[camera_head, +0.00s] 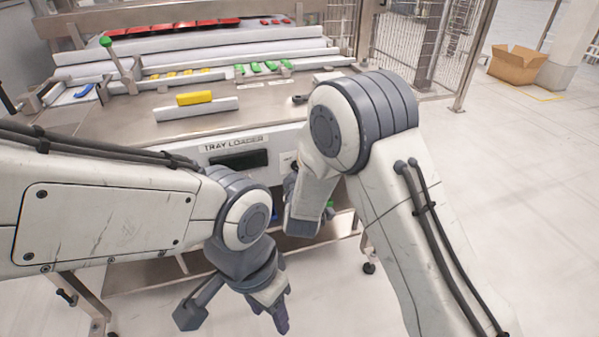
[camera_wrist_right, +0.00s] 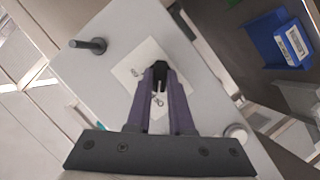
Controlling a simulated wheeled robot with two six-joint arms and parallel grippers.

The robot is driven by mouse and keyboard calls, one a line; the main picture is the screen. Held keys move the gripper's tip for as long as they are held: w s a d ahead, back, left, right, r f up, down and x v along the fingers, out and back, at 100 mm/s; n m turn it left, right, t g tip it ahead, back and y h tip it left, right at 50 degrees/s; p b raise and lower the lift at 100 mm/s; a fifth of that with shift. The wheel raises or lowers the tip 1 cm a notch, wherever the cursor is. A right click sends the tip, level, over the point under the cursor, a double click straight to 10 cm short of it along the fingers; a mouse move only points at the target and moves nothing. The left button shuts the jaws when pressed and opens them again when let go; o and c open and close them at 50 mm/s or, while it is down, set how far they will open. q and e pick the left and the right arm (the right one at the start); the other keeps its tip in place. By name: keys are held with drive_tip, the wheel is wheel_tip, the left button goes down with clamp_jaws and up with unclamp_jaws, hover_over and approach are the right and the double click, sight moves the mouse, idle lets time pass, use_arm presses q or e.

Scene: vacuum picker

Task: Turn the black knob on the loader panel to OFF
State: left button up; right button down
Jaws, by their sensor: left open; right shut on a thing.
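The loader panel shows in the head view below the TRAY LOADER label (camera_head: 234,143), mostly hidden behind my right arm. In the right wrist view, a white label plate (camera_wrist_right: 128,74) lies on the pale panel (camera_wrist_right: 88,82), with small markings too blurred to read surely. The black knob (camera_wrist_right: 160,68) stands on this plate. My right gripper (camera_wrist_right: 160,84) is shut on the knob, with its purple fingers on either side. The knob's pointer setting cannot be told. My left gripper (camera_head: 279,312) is open and empty, low in front of the loader, away from the panel.
A dark peg-like handle (camera_wrist_right: 90,45) sticks out of the panel near the knob. A round pale button (camera_wrist_right: 237,132) is on its other side. A blue bin (camera_wrist_right: 280,42) lies beyond the panel edge. A yellow block (camera_head: 194,98) rests on the loader top.

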drive_tip(key=c, duration=0.8)
unclamp_jaws()
drive_tip(key=shift+a, duration=0.1)
drive_tip(key=p+v, duration=0.1)
drive_tip(key=v, duration=0.9)
drive_tip(key=shift+s, duration=0.2)
drive_tip(key=shift+r, duration=0.1)
